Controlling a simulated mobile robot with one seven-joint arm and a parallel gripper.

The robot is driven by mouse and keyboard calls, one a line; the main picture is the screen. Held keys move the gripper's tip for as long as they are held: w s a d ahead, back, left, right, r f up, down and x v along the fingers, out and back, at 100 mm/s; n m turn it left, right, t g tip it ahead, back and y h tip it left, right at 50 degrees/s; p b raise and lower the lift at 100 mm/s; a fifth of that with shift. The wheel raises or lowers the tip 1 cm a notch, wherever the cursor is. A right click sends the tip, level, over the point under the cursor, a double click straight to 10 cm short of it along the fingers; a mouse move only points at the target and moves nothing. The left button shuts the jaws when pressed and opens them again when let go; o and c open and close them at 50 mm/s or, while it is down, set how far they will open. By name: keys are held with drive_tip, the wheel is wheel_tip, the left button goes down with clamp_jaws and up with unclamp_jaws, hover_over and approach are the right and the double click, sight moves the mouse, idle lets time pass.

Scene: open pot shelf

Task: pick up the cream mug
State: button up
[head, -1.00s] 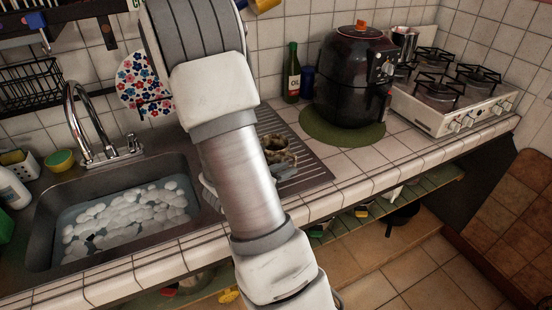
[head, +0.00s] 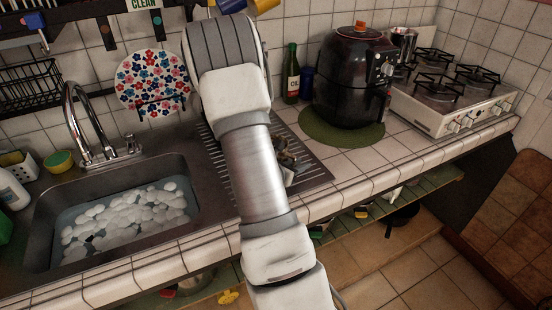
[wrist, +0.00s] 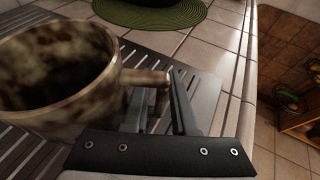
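The cream mug (wrist: 60,75), mottled with dark brown, fills the left of the wrist view, its rim facing up. Its handle (wrist: 146,77) points right, toward my gripper (wrist: 160,98). The two fingers stand a small distance apart around the outer part of the handle. The frames do not show whether they press on it. In the head view my arm covers most of the mug (head: 284,157), and only a small part shows beside the arm, over the ribbed drainboard (head: 316,172). The fingertips are hidden there.
A sink (head: 48,243) with water and several white pieces lies left of my arm. A black air fryer (head: 350,85) on a green mat (head: 318,132), a green bottle (head: 291,75) and a stove (head: 440,108) stand to the right. The counter's front edge is near.

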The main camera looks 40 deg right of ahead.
clamp_jaws()
idle(1.2)
